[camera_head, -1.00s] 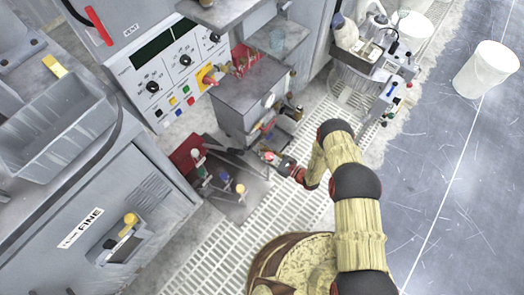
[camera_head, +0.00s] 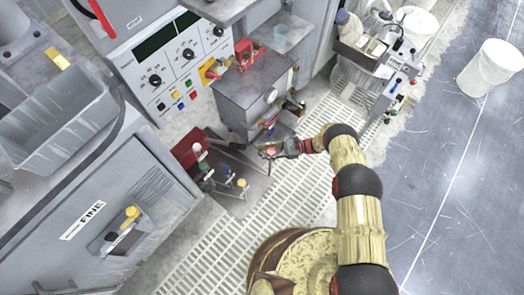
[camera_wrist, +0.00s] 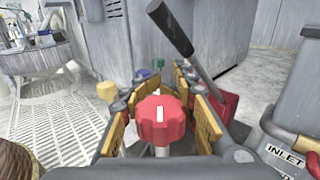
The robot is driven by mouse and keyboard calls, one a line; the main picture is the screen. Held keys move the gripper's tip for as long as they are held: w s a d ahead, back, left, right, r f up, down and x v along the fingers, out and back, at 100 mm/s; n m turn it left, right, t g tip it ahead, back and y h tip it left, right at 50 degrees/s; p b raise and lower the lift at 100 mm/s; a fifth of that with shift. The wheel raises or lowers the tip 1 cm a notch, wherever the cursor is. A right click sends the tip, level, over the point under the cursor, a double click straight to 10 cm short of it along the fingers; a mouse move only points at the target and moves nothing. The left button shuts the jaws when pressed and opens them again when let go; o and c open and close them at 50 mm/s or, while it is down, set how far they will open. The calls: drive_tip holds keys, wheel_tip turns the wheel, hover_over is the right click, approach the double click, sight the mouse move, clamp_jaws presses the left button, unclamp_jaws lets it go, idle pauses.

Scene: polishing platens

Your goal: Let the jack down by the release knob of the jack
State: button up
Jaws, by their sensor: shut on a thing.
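The red lobed release knob (camera_wrist: 160,122) with a white mark on top stands on a pale stem in the middle of the wrist view. My gripper (camera_wrist: 160,118) has its yellow-padded fingers on both sides of the knob and is shut on it. In the head view my gripper (camera_head: 271,151) is low beside the grey cabinet, at the right end of the jack's dark parts. The red part of the jack (camera_head: 190,147) lies to its left. A dark lever (camera_wrist: 170,27) slants up behind the knob in the wrist view. The finger contact is partly hidden.
Several small knobs on stems, one yellow (camera_head: 242,183), stand left of my gripper. The grey cabinet (camera_head: 255,92) rises close behind it. A pipe with an INLET label (camera_wrist: 285,155) is at right in the wrist view. Open floor grating (camera_head: 285,205) lies in front.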

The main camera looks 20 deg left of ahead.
drive_tip(key=shift+s+d+n+g+h, duration=0.15)
drive_tip(key=shift+n+g+h, duration=0.25)
drive_tip(key=shift+g, duration=0.3)
drive_tip(key=o, duration=1.3)
drive_tip(key=v, duration=1.2)
